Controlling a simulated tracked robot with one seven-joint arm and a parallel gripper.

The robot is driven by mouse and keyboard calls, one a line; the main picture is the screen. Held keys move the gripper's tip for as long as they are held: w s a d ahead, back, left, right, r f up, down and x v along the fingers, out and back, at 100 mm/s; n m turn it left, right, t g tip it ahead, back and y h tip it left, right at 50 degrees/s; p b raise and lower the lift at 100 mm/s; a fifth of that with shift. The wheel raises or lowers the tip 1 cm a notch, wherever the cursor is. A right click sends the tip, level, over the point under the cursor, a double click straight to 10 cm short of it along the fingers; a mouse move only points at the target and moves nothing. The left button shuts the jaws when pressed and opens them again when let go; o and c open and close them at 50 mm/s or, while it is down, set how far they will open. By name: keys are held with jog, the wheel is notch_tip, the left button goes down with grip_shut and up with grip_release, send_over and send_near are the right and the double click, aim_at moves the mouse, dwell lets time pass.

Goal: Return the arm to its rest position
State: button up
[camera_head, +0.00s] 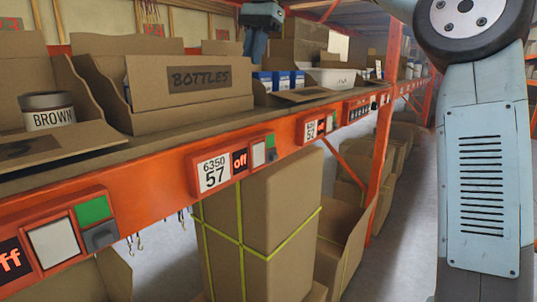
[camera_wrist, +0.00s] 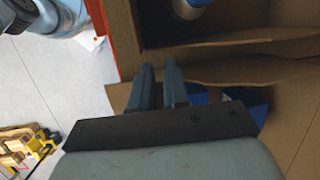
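My gripper (camera_head: 258,42) hangs above the shelf in the head view, behind the carton marked BOTTLES. Its two blue-grey fingers (camera_wrist: 160,68) show in the wrist view with a narrow gap between them and nothing visible in it. They are beside the edges of cardboard boxes. In the head view, a link of my arm fills the right side, and its middle part is out of the frame.
The BOTTLES carton (camera_head: 190,82) and a jar marked BROWN (camera_head: 47,112) stand on the orange rack shelf (camera_head: 150,195). Blue-and-white boxes (camera_head: 285,80) stand farther along. An orange post (camera_head: 386,110) rises at the shelf's front. Large cartons (camera_head: 265,225) stand below. Grey floor is clear at right.

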jog(key=d+r+n+t, duration=0.5)
jog(key=d+t, duration=0.2)
jog(key=t, duration=0.2)
jog(key=s+d+f+h, duration=0.1)
jog(key=s+d+f, duration=0.5)
jog(key=s+f, duration=0.2)
jog(key=s+d+f+n+g+h, duration=0.1)
jog(key=s+d+f, duration=0.6)
jog(key=f, duration=0.6)
jog(key=s+d+f+n, duration=0.1)
jog(key=s+d+f, duration=0.6)
jog(key=s+f, duration=0.3)
jog(key=shift+s+d+f+g+h, duration=0.25)
jog(key=shift+s+f+g+h, duration=0.05)
jog(key=shift+f+g+h, duration=0.15)
jog(key=shift+c, duration=0.3)
